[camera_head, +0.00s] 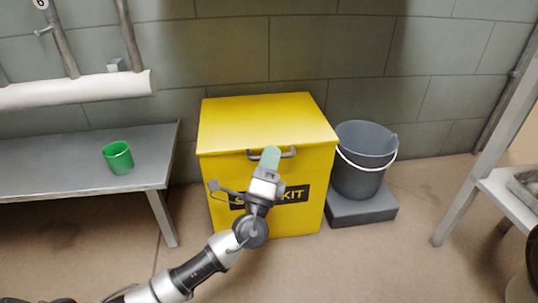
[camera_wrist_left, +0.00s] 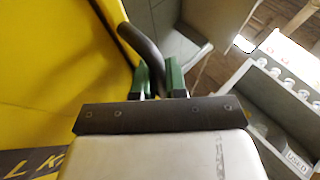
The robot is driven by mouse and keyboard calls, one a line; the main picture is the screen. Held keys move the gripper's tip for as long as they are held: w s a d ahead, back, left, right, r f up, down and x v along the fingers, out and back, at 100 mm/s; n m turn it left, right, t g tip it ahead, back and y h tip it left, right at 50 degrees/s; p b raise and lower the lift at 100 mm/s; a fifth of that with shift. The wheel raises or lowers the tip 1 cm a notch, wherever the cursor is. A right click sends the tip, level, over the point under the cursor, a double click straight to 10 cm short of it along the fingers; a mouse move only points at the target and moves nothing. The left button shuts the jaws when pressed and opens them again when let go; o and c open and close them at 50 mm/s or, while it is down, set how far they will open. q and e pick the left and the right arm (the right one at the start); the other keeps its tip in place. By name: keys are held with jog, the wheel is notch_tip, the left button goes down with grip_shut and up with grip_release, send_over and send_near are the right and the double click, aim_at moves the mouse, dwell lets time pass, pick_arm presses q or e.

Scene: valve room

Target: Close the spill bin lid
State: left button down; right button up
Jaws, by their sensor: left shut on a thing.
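The yellow spill bin (camera_head: 225,205) stands on the floor against the wall, with dark lettering on its front. Its yellow lid (camera_head: 262,118) lies over the top, and I see no clear gap between lid and body. A grey bar handle (camera_head: 289,153) sits at the lid's front edge. My left gripper (camera_head: 270,156), with green fingers, is shut on this handle. In the left wrist view the dark handle (camera_wrist_left: 139,44) runs down between the gripper's fingers (camera_wrist_left: 160,78). My arm hides part of the bin's front label. My right gripper is not in view.
A grey bucket (camera_head: 362,175) on a dark block (camera_head: 362,209) stands close right of the bin. A grey bench (camera_head: 60,165) with a green cup (camera_head: 118,157) is at the left. A grey-framed rack (camera_head: 470,190) stands at the right edge. Floor in front is clear.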

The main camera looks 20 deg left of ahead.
pick_arm(q)
jog(key=shift+f, duration=0.25)
jog(key=c, duration=1.4)
grip_release()
jog(key=shift+c, duration=0.2)
jog(key=p+v, duration=0.2)
jog(key=v, duration=0.8)
jog(key=shift+s+p, duration=0.35)
jog(key=shift+p, duration=0.05)
